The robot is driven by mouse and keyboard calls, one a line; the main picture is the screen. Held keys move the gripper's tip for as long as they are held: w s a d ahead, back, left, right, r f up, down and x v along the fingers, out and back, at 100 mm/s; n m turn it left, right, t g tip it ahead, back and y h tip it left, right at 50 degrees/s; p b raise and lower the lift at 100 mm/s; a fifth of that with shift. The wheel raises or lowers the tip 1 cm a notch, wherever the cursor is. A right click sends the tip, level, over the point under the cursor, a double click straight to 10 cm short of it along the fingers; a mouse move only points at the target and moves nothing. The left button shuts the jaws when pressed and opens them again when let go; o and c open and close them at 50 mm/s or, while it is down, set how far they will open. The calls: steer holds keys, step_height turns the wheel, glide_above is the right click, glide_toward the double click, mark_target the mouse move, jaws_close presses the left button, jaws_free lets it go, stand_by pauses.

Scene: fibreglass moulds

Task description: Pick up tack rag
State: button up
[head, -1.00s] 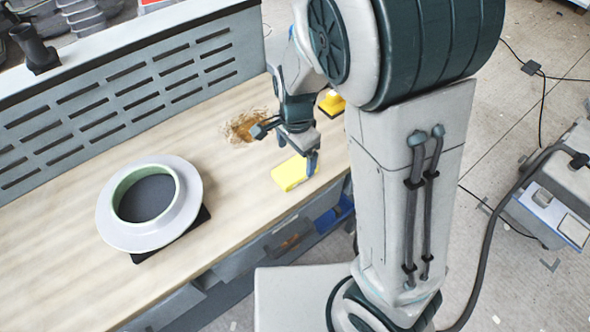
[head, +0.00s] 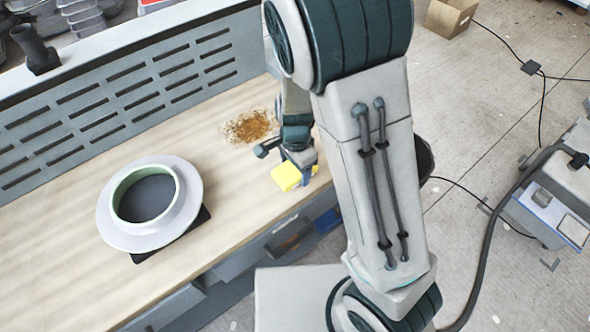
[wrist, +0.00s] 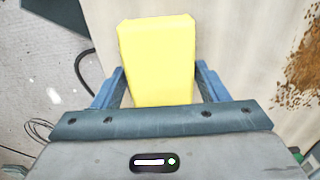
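The tack rag is a yellow block-like piece (head: 285,178) on the wooden bench top, near its front edge. In the wrist view the rag (wrist: 158,60) fills the middle, between two blue fingers. My gripper (head: 303,172) is low over the rag, seen from behind the arm in the head view. In the wrist view my gripper (wrist: 161,85) is open, with one finger on each side of the rag; a narrow gap shows on the right. My gripper and wrist hide part of the rag in the head view.
A pale ring-shaped mould (head: 150,205) stands on a dark base on the bench's left. A brown patch (head: 248,126) marks the bench behind my gripper. A slotted grey panel (head: 120,100) runs along the back. A cardboard box (head: 450,15) and cables are on the floor to the right.

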steer(key=c, duration=0.4)
steer(key=shift+c, duration=0.2)
steer(key=shift+r, duration=0.55)
steer(key=r, duration=0.3)
steer(key=shift+w+d+r, duration=0.2)
steer(key=shift+w+d, duration=0.05)
steer(key=shift+d, duration=0.05)
steer(key=w+d+r+b, duration=0.2)
steer(key=w+d+r, duration=0.2)
steer(key=d, duration=0.5)
step_height(320, 180, up, 2)
steer(key=shift+w+d+r, duration=0.25)
steer(key=shift+w+d, duration=0.15)
